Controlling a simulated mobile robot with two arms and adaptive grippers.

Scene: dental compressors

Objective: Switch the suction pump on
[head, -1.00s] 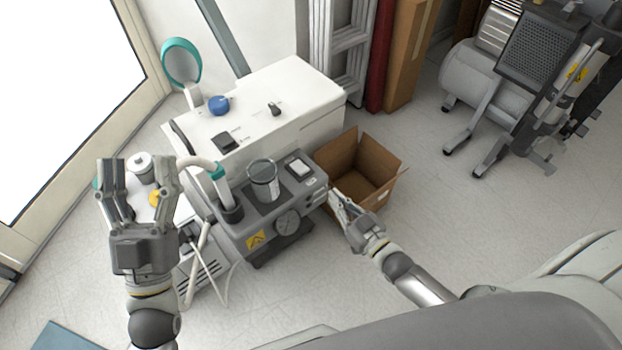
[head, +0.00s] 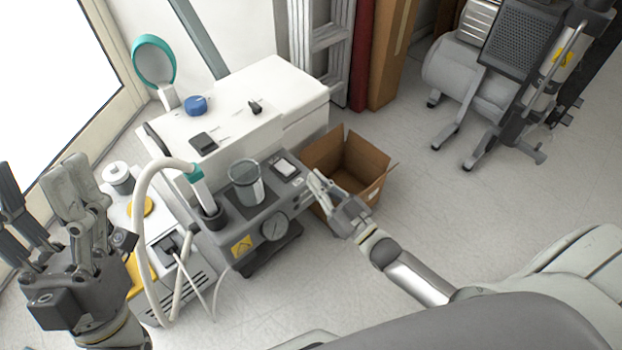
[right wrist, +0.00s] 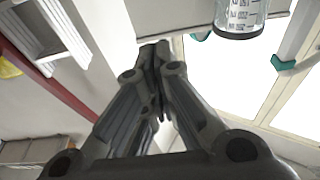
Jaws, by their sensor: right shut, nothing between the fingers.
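The suction pump (head: 222,238) is a grey unit with a round gauge (head: 274,229), a clear jar (head: 246,187) and a white hose in its top. A white rocker switch (head: 285,167) sits on its top panel, right of the jar; I cannot tell its position. My right gripper (head: 314,178) is shut and empty, its fingertips just right of the switch, by the pump's right edge. I cannot tell whether they touch the pump. In the right wrist view the shut fingers (right wrist: 154,52) point toward the pump, with the jar (right wrist: 241,14) above right. My left gripper (head: 38,185) is open and empty at the far left.
A white cabinet (head: 285,98) with a blue knob stands behind the pump. An open cardboard box (head: 352,174) is close to the right gripper. A white unit (head: 190,262) with a cable is left of the pump. Floor at right front is clear.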

